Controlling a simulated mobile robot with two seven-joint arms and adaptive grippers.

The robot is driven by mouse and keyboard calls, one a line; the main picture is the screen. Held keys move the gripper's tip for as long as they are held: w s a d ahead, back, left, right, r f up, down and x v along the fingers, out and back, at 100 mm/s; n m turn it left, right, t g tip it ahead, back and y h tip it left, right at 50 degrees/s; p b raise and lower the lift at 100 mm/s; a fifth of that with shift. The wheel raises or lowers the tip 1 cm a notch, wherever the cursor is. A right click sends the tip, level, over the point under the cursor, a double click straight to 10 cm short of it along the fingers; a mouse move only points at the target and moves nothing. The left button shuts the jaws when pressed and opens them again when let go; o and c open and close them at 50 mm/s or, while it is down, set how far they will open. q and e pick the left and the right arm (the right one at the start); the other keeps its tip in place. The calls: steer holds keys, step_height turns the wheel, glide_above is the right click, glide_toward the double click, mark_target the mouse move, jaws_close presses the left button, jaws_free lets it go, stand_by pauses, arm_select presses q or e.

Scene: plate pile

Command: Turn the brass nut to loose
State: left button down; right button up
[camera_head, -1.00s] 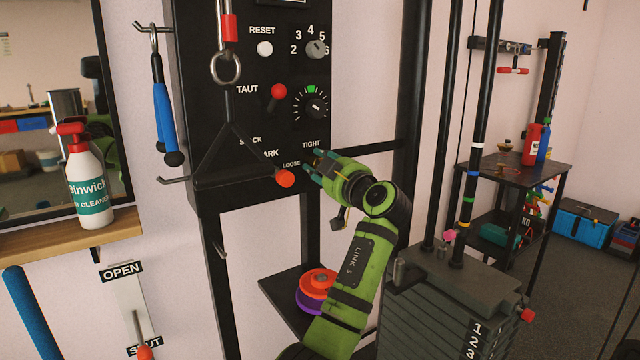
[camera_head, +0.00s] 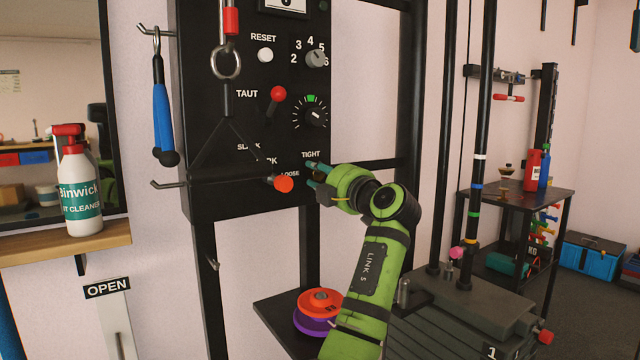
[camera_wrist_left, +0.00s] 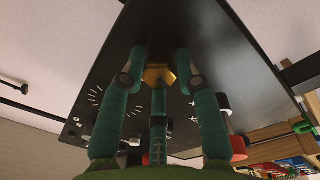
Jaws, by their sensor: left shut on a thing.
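The brass nut (camera_wrist_left: 157,74) is a hex nut on the black panel (camera_head: 235,60), and it shows between my teal fingers in the left wrist view. In the head view my fingers largely cover it, beside the labels TIGHT and LOOSE. My left gripper (camera_head: 316,171) reaches the panel's lower right part from a green arm. It also shows in the left wrist view (camera_wrist_left: 158,80), with its fingers closed around the nut. My right gripper is not in view.
A lever with an orange-red knob (camera_head: 284,184) sticks out just left of my gripper. Above are a red-knobbed lever (camera_head: 278,94) and a dial (camera_head: 316,114). Orange and purple discs (camera_head: 319,302) lie on a shelf below. A weight stack (camera_head: 455,300) stands right.

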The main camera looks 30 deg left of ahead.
arm_select(q)
steer(key=shift+n+b, duration=0.3)
steer(key=shift+n, duration=1.3)
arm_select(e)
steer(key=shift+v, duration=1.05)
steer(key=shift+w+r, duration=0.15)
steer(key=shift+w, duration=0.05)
arm_select(q)
steer(key=c, duration=0.9)
jaws_free()
steer(key=shift+g, duration=0.3)
steer(key=v, duration=1.2)
steer(key=shift+f, duration=0.15)
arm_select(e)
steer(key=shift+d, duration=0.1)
